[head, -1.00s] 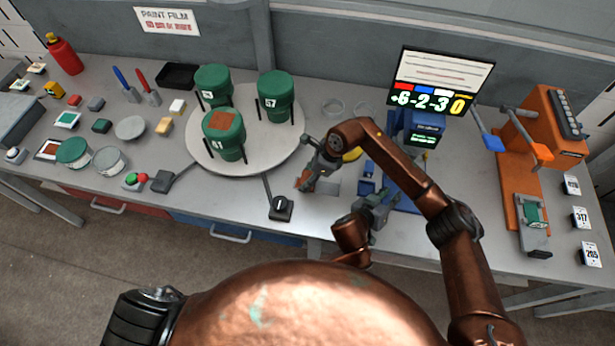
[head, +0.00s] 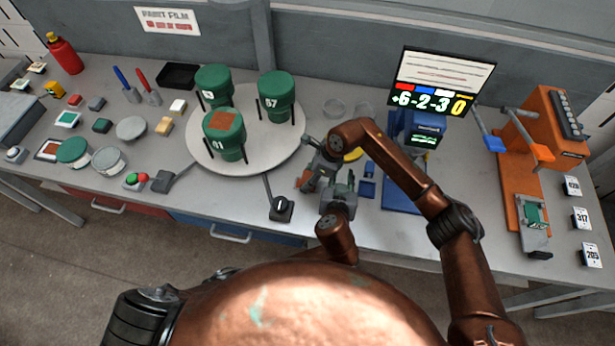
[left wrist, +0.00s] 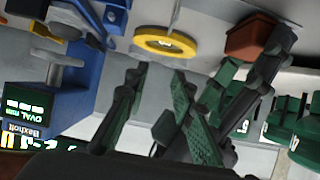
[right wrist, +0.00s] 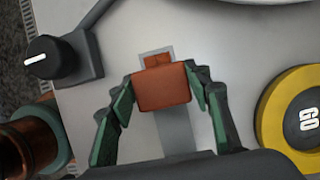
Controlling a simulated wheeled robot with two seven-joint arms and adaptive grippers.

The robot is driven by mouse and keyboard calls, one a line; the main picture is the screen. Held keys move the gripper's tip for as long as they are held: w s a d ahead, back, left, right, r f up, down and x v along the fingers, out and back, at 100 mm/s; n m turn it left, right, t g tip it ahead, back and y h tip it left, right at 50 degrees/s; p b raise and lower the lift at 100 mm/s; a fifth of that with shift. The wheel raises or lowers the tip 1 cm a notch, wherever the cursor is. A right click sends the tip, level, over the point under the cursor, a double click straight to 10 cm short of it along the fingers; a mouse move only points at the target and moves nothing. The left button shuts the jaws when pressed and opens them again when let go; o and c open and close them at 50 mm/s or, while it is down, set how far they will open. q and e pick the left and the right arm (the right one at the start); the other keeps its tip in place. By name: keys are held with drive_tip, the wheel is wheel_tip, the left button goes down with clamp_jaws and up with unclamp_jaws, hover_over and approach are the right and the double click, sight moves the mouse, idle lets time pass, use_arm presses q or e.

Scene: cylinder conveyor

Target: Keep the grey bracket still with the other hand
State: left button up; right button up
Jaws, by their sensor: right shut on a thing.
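A red-brown block (right wrist: 162,90) sits between the two fingers of my right gripper (right wrist: 158,88), which is shut on it. In the head view my right gripper (head: 318,176) is low over the table, and an edge of the block (head: 302,180) shows beside it. A flat grey strip (right wrist: 175,135) shows below the block in the right wrist view; I cannot tell whether it is the grey bracket. My left gripper (head: 338,188) is close beside the right one. In the left wrist view its fingers (left wrist: 160,75) are apart and empty, with the block (left wrist: 250,38) beyond them.
A yellow ringed GO button (right wrist: 308,118) and a black knob box (head: 281,208) flank the spot. A blue machine (head: 403,195) stands to the right. A round white turntable (head: 270,160) with green pots is to the left.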

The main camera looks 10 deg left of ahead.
use_arm(q)
drive_tip(key=shift+d+f, duration=0.1)
drive_tip(key=shift+f, duration=3.25)
clamp_jaws()
